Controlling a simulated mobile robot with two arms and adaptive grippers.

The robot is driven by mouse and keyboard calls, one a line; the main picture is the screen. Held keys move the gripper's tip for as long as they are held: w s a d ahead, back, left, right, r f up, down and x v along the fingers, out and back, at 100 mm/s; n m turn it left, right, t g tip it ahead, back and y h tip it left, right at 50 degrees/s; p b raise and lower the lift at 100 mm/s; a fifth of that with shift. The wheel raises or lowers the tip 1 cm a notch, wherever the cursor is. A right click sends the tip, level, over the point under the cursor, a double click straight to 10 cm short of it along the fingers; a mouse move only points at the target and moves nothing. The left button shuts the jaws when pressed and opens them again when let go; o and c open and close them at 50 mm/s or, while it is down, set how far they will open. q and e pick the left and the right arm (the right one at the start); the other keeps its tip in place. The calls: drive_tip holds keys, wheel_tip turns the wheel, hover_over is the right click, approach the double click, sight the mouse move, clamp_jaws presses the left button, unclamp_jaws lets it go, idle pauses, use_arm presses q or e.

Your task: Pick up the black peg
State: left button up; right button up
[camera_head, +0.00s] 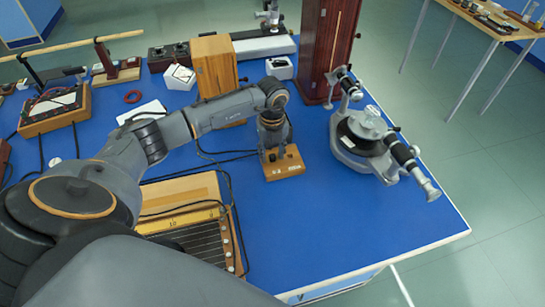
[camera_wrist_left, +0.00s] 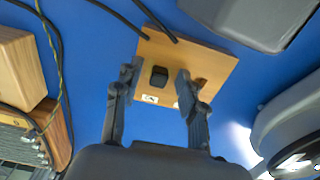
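The black peg (camera_wrist_left: 159,76) shows in the left wrist view as a small dark block on a wooden base (camera_wrist_left: 205,65). The base also shows in the head view (camera_head: 290,166) on the blue table, right under my left gripper (camera_head: 272,150). In the left wrist view my left gripper (camera_wrist_left: 157,80) is open, with one finger on each side of the peg and a gap to both. Whether the fingertips are level with the peg or above it is hard to tell. In the head view the gripper hides the peg. My right gripper is not in view.
Two black cables (camera_wrist_left: 150,14) run to the base. A spectrometer (camera_head: 362,135) stands to the right, with a tall wooden cabinet (camera_head: 328,45) behind. A wooden box with a slatted top (camera_head: 205,185) is to the left. The front right of the blue table (camera_head: 340,235) is clear.

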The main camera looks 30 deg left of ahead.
use_arm(q)
clamp_jaws()
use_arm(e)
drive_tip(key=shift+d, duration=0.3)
